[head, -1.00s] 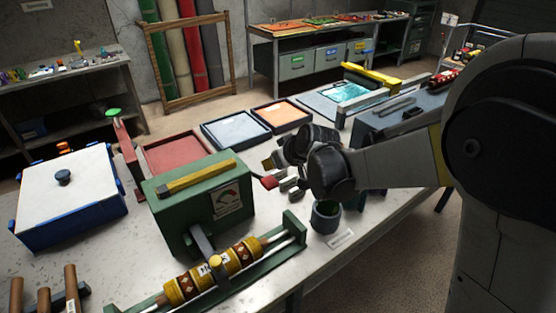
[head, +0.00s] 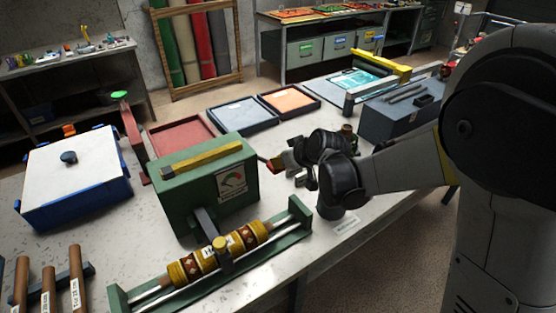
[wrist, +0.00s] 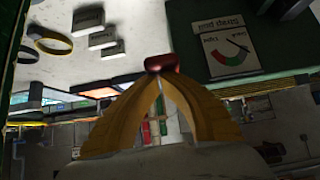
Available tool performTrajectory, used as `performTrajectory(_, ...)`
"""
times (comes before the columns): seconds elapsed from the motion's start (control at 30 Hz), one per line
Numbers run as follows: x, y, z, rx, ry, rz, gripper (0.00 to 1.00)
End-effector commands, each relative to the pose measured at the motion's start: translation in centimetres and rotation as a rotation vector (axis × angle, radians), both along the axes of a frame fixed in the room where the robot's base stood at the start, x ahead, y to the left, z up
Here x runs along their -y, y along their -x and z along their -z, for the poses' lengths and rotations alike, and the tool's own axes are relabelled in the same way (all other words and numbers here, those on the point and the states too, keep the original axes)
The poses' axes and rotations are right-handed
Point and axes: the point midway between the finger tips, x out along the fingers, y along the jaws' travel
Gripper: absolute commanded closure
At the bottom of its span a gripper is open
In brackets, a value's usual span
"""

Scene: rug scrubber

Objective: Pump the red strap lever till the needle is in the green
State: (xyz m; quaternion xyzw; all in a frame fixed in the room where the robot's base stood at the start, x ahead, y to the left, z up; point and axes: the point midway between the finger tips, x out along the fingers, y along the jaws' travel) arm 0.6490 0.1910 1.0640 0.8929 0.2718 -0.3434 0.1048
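The red lever knob (head: 270,163) sticks out beside the green strap box (head: 185,200). My gripper (head: 280,161) is right at the knob. In the wrist view its yellow fingers (wrist: 157,78) meet at the tips, against the red knob (wrist: 163,63). I cannot tell whether they grip it or only touch it. The box's gauge (head: 231,181) faces my arm; in the wrist view the gauge (wrist: 230,50) is upside down, with a green band and a dark needle pointing to the right. The needle's exact place against the green is hard to read.
A patterned yellow roller (head: 190,268) lies in a green frame before the box. A blue box with a white lid (head: 75,175) stands left; red, blue and orange trays (head: 240,115) lie behind. A grey case (head: 400,115) stands behind my arm.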

Motion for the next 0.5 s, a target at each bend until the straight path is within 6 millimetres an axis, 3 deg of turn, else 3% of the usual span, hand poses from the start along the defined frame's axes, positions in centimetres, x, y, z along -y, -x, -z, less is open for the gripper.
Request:
performTrajectory(0.27,0.2,0.4,1.0,0.035,-0.025,0.001,1.0)
performTrajectory(0.5,0.6,1.0,3.0,0.071,-0.047,0.0,1.0)
